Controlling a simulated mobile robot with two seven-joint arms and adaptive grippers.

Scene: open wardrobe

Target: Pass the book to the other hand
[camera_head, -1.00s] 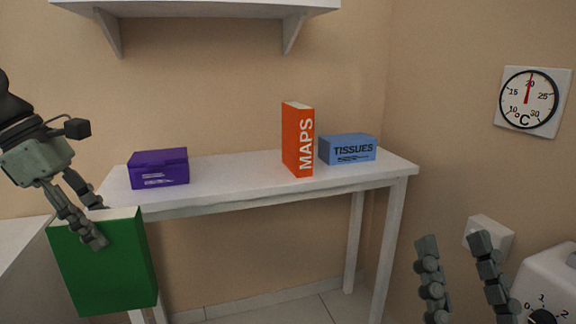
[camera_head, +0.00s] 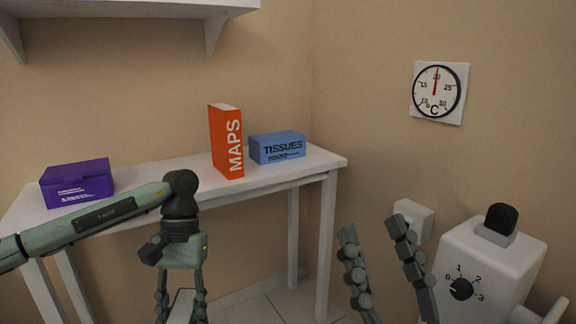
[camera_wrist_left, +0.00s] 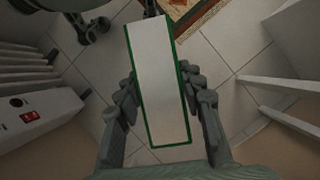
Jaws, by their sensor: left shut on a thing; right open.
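The green book (camera_wrist_left: 158,80) is in my left gripper (camera_wrist_left: 163,94), whose fingers close on it from both sides in the left wrist view. Its white page edge faces that camera, with a green cover line around it. In the head view the book (camera_head: 181,307) shows as a narrow pale edge between the fingers of the left gripper (camera_head: 180,296), cut off by the bottom edge. My right gripper (camera_head: 374,232) is open and empty, to the right of the book and apart from it, fingers pointing up in the picture.
A white table (camera_head: 300,172) at the back bears a purple box (camera_head: 77,184), an orange MAPS book (camera_head: 226,142) and a blue tissue box (camera_head: 277,147). A white toaster-like appliance (camera_head: 490,260) stands at the right. A patterned rug (camera_wrist_left: 190,14) lies on the tiled floor.

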